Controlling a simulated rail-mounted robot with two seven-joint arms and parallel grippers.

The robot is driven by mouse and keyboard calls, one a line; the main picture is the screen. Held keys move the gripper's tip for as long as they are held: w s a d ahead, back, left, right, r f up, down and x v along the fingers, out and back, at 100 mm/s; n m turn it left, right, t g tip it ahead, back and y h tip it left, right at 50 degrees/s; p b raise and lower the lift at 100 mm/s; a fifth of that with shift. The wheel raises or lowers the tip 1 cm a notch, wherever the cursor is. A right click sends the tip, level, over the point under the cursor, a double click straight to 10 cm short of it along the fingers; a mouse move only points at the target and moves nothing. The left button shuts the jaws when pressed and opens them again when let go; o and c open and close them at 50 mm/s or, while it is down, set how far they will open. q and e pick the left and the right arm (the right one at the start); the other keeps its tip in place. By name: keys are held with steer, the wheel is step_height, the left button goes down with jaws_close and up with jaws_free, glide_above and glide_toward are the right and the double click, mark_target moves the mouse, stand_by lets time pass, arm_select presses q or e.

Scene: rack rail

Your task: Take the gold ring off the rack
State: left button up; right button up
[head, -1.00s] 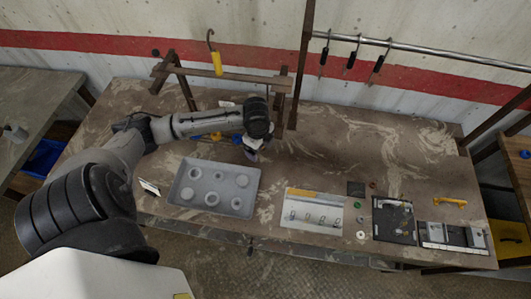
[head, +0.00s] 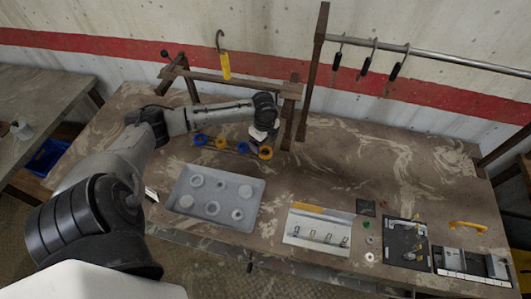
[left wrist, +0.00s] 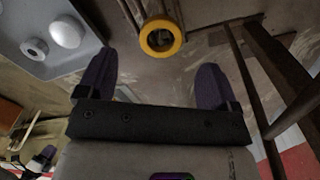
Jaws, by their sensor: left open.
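The gold ring (head: 265,153) sits at the right end of a low rack (head: 232,149) on the bench. In the left wrist view the ring (left wrist: 147,40) faces the camera at the end of the rack's rods. My left gripper (head: 259,136) is beside and just above the ring in the head view. In the left wrist view its two dark fingers (left wrist: 157,62) are spread wide and empty, with the ring ahead of the gap between them. The ring does not visibly touch either finger.
Blue rings (head: 200,140) and another yellow ring (head: 221,143) sit along the same rack. A grey tray (head: 228,198) with several round pieces lies in front. A wooden frame (head: 290,110) stands close behind and right of the gripper.

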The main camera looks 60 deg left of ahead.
mark_target(264, 149)
arm_select(q)
steer(key=shift+a+f, duration=0.15)
steer(key=shift+f, duration=2.7)
steer(key=c, duration=1)
steer(key=shift+r, duration=0.1)
